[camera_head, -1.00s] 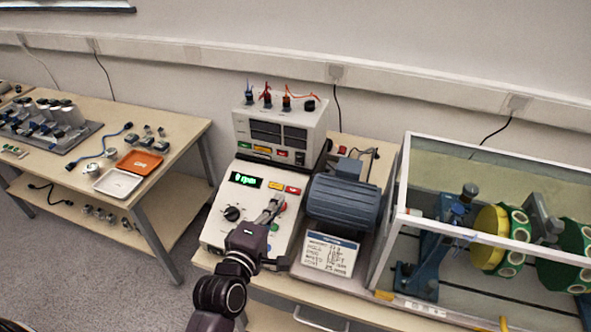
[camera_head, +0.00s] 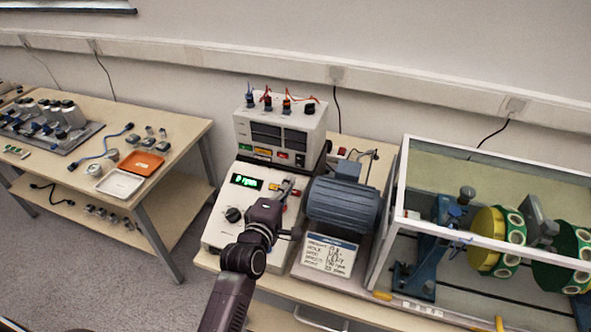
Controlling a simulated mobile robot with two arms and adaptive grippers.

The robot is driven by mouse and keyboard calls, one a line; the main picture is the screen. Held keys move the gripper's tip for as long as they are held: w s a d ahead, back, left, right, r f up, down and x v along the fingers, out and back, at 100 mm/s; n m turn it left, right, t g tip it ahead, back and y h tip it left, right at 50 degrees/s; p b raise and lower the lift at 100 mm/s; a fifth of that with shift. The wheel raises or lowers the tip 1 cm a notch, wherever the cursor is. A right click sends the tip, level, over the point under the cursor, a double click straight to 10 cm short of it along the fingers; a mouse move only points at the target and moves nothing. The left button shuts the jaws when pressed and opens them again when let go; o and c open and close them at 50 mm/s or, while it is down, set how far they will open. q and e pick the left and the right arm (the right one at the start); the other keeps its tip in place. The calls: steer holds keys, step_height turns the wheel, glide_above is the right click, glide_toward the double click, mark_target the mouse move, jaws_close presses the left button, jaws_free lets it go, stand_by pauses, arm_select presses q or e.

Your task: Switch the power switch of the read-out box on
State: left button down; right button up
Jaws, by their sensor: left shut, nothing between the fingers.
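The read-out box (camera_head: 318,126) is the grey box at the back, with dark, unlit displays (camera_head: 266,131) and cables plugged into its top. A small black part (camera_head: 300,160), possibly its power switch, sits at the lower right of its front; its position is too small to read. My left gripper (camera_head: 286,186) is shut and empty. It is over the upper right of the sloped control box in front of the read-out box, with its fingers towards that box's front and apart from it. My right gripper is not in view.
The sloped control box (camera_head: 216,216) has a lit green display and a black knob. A blue-grey motor (camera_head: 342,204) stands close on the right, beside a framed rig (camera_head: 400,190) with yellow and green discs. A side table (camera_head: 190,137) holds trays and parts.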

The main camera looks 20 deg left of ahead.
mark_target(299, 167)
arm_select(q)
steer(key=w, duration=0.3)
steer(key=w+p, duration=0.1)
steer(key=w, duration=0.1)
steer(key=shift+w+d+f, duration=0.1)
steer(key=shift+w+f, duration=0.15)
steer(key=shift+f, duration=0.05)
steer(key=shift+w+f, duration=0.15)
steer(key=shift+w, duration=0.15)
